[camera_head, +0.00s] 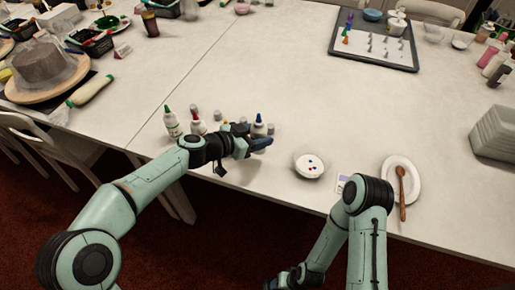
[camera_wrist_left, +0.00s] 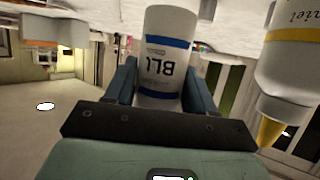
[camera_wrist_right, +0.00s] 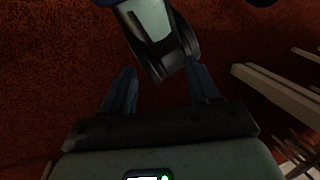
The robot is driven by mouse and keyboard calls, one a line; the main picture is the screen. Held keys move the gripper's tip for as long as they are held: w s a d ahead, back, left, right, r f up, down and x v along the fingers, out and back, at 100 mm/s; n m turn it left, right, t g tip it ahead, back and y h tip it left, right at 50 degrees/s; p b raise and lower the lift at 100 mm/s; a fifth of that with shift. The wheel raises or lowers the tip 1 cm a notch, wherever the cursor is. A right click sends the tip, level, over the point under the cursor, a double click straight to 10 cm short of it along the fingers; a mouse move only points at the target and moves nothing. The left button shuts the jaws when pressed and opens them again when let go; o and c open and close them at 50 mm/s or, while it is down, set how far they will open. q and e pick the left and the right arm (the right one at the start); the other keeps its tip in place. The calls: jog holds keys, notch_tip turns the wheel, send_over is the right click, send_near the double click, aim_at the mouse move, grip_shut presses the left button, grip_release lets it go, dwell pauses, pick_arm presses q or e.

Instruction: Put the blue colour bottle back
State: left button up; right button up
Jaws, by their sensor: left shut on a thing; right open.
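The blue colour bottle (camera_head: 258,121), white with a blue tip, stands upright at the front of the table. My left gripper (camera_head: 258,142) is shut on it. In the left wrist view the blue bottle (camera_wrist_left: 165,55) sits between both fingers, its blue-banded label upside down. Whether its base touches the table is hidden. A green-tipped bottle (camera_head: 171,125) and a red-tipped bottle (camera_head: 197,125) stand to its left. A yellow-tipped bottle (camera_wrist_left: 290,65) shows close by in the left wrist view. My right gripper (camera_wrist_right: 160,88) is open and empty, low over the red floor.
A white bowl with coloured drops (camera_head: 309,172) stands right of the left gripper. Further right are a small scale (camera_head: 343,182) and a white plate (camera_head: 389,167) with a wooden spoon (camera_head: 402,190). A tray of piping nozzles (camera_head: 345,51) lies at the back. The table's middle is clear.

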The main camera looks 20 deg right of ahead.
pick_arm(q)
notch_tip(320, 180, down, 6)
jog(key=shift+r+b, duration=0.2)
jog(key=shift+b, duration=0.45)
pick_arm(e)
jog(key=shift+w+d+f+t, duration=0.2)
jog(key=shift+w+d+f, duration=0.1)
jog(key=shift+w+f, duration=0.2)
jog(key=shift+w+d+f+t, duration=0.25)
jog(key=shift+w+f, duration=0.15)
jog(key=shift+w, duration=0.15)
pick_arm(q)
jog(key=shift+f+b, duration=0.1)
jog(key=shift+b, duration=0.2)
jog(key=o, duration=0.7)
pick_arm(e)
jog(key=shift+w+d+f, duration=0.15)
jog(key=shift+w+f, duration=0.15)
jog(key=shift+w, duration=0.1)
